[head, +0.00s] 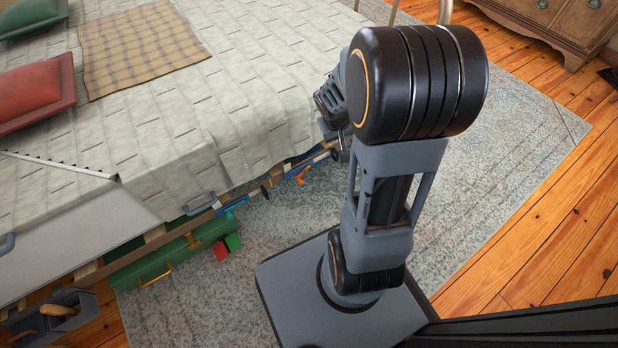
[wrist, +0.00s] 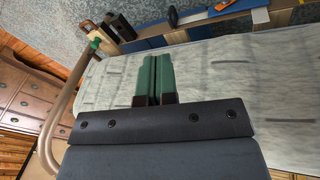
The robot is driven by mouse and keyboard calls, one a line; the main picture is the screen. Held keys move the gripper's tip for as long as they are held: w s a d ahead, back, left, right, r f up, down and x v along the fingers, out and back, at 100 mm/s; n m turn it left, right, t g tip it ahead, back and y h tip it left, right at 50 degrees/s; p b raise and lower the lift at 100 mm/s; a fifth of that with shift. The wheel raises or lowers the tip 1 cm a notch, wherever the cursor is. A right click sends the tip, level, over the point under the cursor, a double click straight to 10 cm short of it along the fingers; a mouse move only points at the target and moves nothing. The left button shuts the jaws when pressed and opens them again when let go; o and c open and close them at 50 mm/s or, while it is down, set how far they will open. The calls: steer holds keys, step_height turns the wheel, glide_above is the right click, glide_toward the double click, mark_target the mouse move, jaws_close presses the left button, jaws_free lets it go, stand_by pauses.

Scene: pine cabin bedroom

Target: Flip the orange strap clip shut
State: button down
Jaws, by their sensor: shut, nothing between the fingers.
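An orange piece (head: 300,175), which looks like the strap clip, sticks out from the bed's side rail below the quilt in the head view. It seems to stand out at an angle, but it is too small to read clearly. My gripper (wrist: 154,60) has green fingers, pressed together, empty and apart from the orange pieces. In the head view my arm largely hides it.
The quilted bed (head: 235,90) fills the left. A green case (head: 165,262) and red and green blocks (head: 228,246) lie beneath its edge. A grey toolbox (head: 85,318) is at lower left. A wooden dresser (head: 560,22) stands at the back right. The rug (head: 510,150) has free room.

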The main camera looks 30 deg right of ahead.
steer(key=w+d+f+n+t+y, duration=0.1)
steer(key=w+d+f+n+t, duration=0.15)
steer(key=w+d+f, duration=0.7)
steer(key=s+a+f+y, duration=0.2)
steer(key=f+y, duration=0.1)
steer(key=f, duration=0.1)
steer(key=s+a+f+y+p, duration=0.1)
steer(key=a+f+y, duration=0.1)
steer(key=f, duration=0.3)
steer(key=s+a+f+t+y, duration=0.1)
steer(key=s+a+f+y, duration=0.1)
steer(key=f, duration=0.3)
steer(key=shift+s+a+n+y+p, duration=0.3)
steer(key=shift+s+n+y+p, duration=0.1)
steer(key=shift+y, duration=0.4)
steer(key=w+a+f+b, duration=0.4)
steer(key=a+f+b, duration=0.3)
steer(key=a, duration=0.1)
steer(key=shift+a, duration=0.4)
